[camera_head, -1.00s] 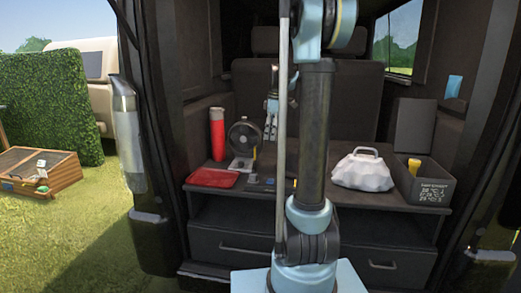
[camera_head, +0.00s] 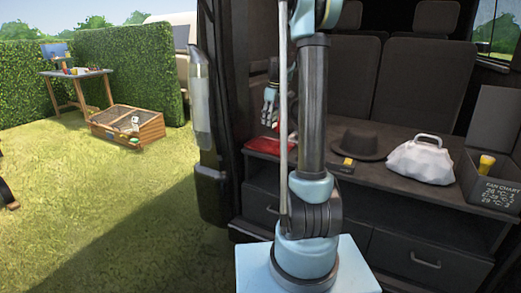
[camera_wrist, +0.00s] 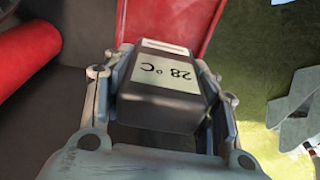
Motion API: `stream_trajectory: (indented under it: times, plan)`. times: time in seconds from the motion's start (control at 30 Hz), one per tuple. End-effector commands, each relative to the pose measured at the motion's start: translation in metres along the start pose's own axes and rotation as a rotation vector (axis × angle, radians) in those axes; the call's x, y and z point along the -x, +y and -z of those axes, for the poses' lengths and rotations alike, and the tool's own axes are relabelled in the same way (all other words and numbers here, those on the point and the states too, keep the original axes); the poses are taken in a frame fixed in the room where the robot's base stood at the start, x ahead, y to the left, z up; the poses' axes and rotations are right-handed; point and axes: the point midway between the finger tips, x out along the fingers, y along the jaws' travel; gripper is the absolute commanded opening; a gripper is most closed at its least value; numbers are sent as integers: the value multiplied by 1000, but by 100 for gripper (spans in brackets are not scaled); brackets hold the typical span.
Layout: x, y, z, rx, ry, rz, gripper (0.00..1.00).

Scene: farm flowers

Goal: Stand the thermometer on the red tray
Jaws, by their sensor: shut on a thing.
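The thermometer is a dark grey block (camera_wrist: 160,100) with a pale label reading 28 °C, upside down in the wrist view. My gripper (camera_wrist: 165,70) is shut on it, one finger on each side. The red tray (camera_wrist: 150,20) shows behind the thermometer in the wrist view. Whether the thermometer touches it I cannot tell. In the head view the red tray (camera_head: 262,146) lies at the left end of the van's shelf, partly behind my arm. My gripper (camera_head: 269,112) is above its far right part there. The thermometer cannot be made out in the head view.
A red cylinder (camera_wrist: 25,50) lies close on the left in the wrist view. The van's door edge stands left of the tray.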

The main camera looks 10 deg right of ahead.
Motion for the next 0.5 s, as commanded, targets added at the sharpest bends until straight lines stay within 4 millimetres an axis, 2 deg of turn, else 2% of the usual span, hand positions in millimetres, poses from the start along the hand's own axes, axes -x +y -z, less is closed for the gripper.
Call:
stream_trajectory:
  times: [0.3,0.5]
  plan:
    - [-45,4,-8,-11,0,-1,22]
    - [-59,5,-11,-12,0,-1,22]
